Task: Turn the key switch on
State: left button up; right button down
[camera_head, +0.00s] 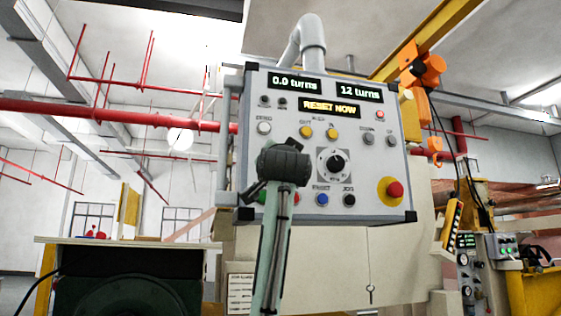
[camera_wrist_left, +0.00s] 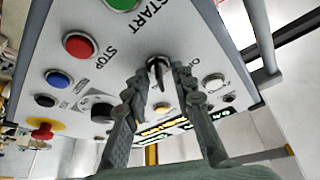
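A grey control panel (camera_head: 375,155) with displays, buttons and a black dial fills the middle of the head view. My left gripper (camera_head: 284,160) is in front of its left part and hides what is behind it there. In the left wrist view, a dark key-like switch (camera_wrist_left: 157,66) stands out from a round silver collar, beside the START lettering. My left gripper (camera_wrist_left: 160,74) has its fingers apart, one on each side of this switch. I cannot tell whether they touch it. My right gripper is not in view.
A red stop button (camera_head: 394,189) on a yellow base is at the panel's lower right. A grey handle bar (camera_head: 226,140) runs along the panel's left side. The display (camera_head: 330,107) reads RESET NOW.

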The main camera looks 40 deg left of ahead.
pick_arm(q)
jog(key=v, duration=1.2)
jog(key=shift+f, duration=0.1)
